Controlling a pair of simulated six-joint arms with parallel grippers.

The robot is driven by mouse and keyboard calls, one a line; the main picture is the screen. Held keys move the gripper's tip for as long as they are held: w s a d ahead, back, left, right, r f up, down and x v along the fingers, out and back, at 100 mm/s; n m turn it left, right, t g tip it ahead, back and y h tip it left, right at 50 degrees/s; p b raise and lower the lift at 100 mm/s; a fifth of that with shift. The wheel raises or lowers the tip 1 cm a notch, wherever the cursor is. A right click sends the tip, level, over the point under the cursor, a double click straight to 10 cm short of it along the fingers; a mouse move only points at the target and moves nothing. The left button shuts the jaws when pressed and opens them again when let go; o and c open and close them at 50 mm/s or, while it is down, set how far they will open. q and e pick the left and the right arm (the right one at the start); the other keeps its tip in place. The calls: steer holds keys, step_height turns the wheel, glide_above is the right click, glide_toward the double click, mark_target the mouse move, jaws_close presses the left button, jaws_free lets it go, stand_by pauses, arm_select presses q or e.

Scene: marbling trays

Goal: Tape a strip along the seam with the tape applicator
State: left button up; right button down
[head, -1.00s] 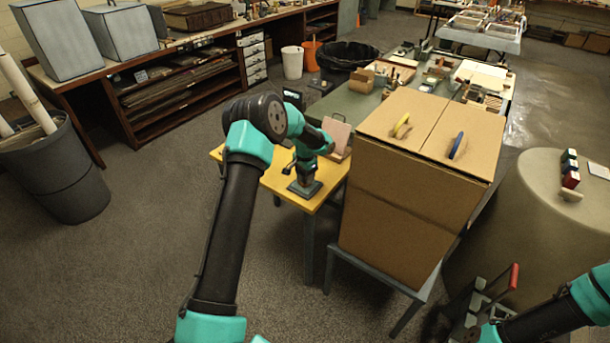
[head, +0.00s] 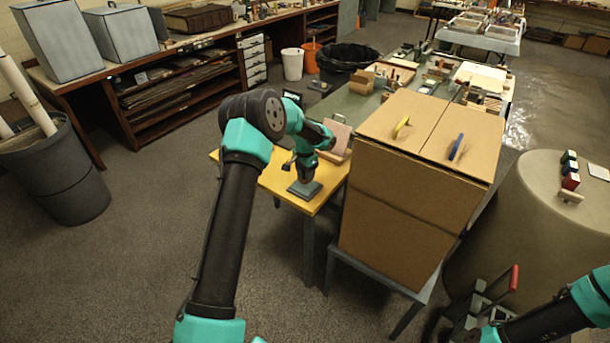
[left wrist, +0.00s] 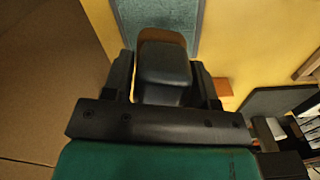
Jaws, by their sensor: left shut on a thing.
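A tall cardboard box (head: 400,220) stands right of centre in the head view. The seam (head: 434,127) between its two top flaps runs from the front edge to the back. My left gripper (head: 304,167) is over the yellow table, just above a blue-grey square pad (head: 304,189). In the left wrist view my left gripper (left wrist: 165,85) is shut on a dark, rounded block with a brown part behind it, which seems to be the tape applicator (left wrist: 165,68). The pad shows beyond it (left wrist: 190,15).
The yellow table (head: 275,182) adjoins the box's left side. A grey caddy with a red handle (head: 514,277) is at lower right. A round beige stand (head: 530,230) is at right.

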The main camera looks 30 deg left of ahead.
arm_select(q)
steer(key=shift+r, duration=2.15)
